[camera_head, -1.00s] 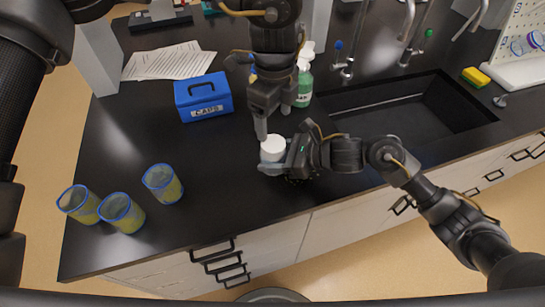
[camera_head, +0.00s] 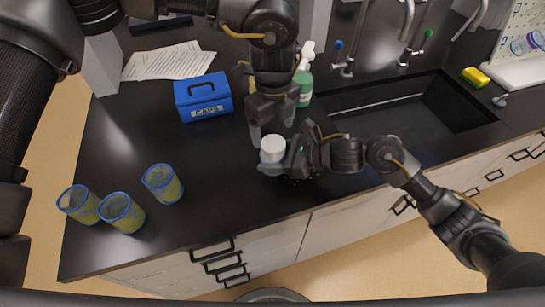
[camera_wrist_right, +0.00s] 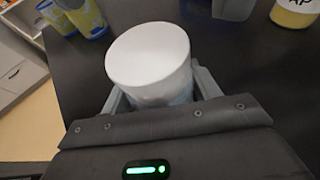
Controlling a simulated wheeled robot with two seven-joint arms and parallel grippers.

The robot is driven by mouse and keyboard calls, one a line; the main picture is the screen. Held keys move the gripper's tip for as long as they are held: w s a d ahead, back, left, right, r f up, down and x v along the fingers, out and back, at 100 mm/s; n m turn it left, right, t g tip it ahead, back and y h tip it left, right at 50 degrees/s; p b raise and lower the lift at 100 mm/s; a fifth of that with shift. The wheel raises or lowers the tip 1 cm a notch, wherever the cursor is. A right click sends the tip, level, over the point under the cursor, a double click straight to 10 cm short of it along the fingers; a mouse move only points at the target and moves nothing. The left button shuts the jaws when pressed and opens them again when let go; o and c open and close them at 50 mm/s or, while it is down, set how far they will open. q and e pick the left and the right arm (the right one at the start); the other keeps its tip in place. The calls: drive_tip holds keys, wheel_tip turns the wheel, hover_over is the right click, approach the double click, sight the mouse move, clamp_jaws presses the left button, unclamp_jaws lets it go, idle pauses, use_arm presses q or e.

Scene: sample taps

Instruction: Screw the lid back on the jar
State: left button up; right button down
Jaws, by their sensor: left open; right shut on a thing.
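The jar (camera_head: 269,158) stands upright in my right gripper (camera_head: 274,168), low over the black counter. Its white lid (camera_head: 273,143) sits on top; I cannot tell how tightly. In the right wrist view the lid (camera_wrist_right: 148,55) is a plain white disc, with the jar body (camera_wrist_right: 170,96) below it. My right gripper (camera_wrist_right: 158,100) is shut around the body, one finger on each side. My left gripper (camera_head: 271,132) is open, fingers pointing down, just above and behind the lid in the head view. It appears clear of the lid.
A blue CAPS box (camera_head: 203,98) and papers (camera_head: 168,60) lie at back left. Several blue-rimmed cups (camera_head: 163,184) stand at front left. A green bottle (camera_head: 304,84) stands behind my left gripper. The sink (camera_head: 405,112) is at right. The counter between the cups and jar is clear.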

sight(274, 143)
use_arm(q)
drive_tip(key=shift+f, duration=2.25)
drive_tip(key=c, duration=1)
drive_tip(key=m, duration=0.3)
drive_tip(key=shift+c, duration=0.3)
drive_tip(key=o, duration=1.1)
drive_tip(key=shift+d+r, duration=0.1)
